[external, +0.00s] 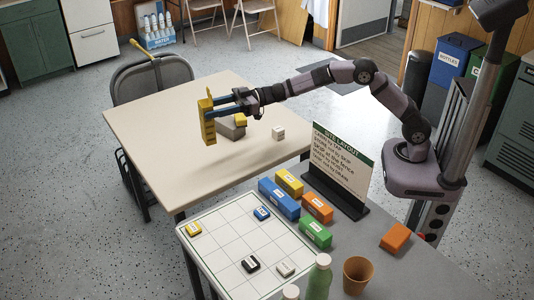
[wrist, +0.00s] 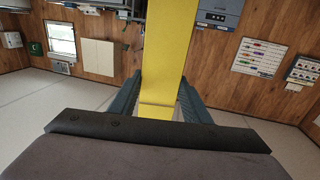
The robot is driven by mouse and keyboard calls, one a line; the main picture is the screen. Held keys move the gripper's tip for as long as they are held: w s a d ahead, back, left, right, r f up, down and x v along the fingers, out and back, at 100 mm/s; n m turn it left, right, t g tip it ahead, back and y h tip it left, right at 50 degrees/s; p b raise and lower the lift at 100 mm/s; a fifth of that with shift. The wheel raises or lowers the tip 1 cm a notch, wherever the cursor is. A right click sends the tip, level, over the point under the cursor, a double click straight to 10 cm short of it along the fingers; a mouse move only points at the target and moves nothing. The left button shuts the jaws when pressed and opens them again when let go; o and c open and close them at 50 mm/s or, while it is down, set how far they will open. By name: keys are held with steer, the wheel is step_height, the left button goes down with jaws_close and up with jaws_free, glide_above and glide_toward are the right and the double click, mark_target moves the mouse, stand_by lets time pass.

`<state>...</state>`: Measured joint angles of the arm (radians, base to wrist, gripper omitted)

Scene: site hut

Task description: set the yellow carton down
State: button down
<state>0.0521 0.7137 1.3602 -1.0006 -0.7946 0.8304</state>
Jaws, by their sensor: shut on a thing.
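In the wrist view the yellow carton (wrist: 168,55) fills the middle of the picture, between the two fingers of my gripper (wrist: 158,100). Its lower end in the external view hangs clear above the table top.
On the beige table, a grey block (external: 231,130), a small yellow block (external: 240,120) and a white block (external: 278,133) stand close to the right. A gridded board (external: 226,240) with small blocks, several coloured cartons, a sign (external: 341,165) and a cup (external: 356,275) are on the nearer table.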

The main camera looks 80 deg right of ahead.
steer(key=s+d+r+m+h+p, duration=0.1)
steer(key=s+d+r+h, duration=0.15)
steer(key=d+r, duration=0.45)
steer(key=s+d+f+m+t, duration=0.1)
steer(key=s+d+f+t, duration=0.1)
steer(key=s+f, duration=0.7)
step_height(320, 180, down, 10)
steer(key=shift+s+a+r+h, duration=0.15)
steer(key=shift+a+r+h, duration=0.05)
steer(key=shift+h, duration=0.15)
steer(key=shift+f+b, duration=0.2)
steer(key=shift+b, duration=0.15)
steer(key=c, duration=1)
jaws_free()
